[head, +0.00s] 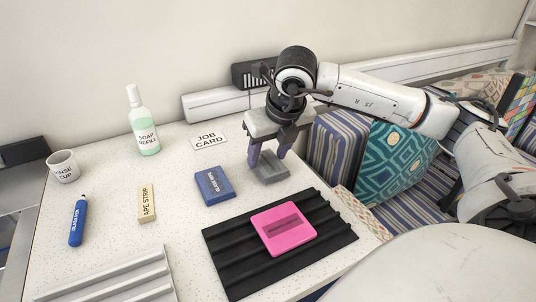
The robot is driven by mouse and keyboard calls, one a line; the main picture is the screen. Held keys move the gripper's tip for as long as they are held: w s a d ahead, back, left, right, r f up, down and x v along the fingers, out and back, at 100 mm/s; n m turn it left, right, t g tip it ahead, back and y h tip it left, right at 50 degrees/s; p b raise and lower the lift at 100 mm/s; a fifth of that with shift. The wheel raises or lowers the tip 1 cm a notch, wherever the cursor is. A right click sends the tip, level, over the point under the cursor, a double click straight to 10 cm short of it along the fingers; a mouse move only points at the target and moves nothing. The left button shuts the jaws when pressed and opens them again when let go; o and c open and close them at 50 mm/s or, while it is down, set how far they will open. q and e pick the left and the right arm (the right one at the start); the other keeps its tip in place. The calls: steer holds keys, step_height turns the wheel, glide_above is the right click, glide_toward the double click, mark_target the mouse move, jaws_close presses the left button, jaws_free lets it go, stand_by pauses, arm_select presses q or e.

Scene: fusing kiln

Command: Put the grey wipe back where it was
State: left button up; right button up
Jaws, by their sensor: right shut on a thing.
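The grey wipe (270,170) is a flat grey block at the back right of the speckled white table (170,205). My right gripper (268,157) points down from above, with its purple fingers shut on the wipe. The wipe is at or just above the table top; I cannot tell whether it touches. My left gripper is not in view.
A black ribbed mat (225,250) carries a pink block (283,229). A blue labelled block (214,186), tape strip (147,203), blue glass pen (78,222), rinse cup (63,167), soap bottle (144,130) and job card (209,141) stand around. Cushions (395,160) lie beyond the right edge.

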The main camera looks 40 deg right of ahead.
steer(key=shift+f, duration=0.3)
steer(key=o, duration=1.2)
steer(key=shift+r, duration=0.15)
steer(key=v, duration=1.2)
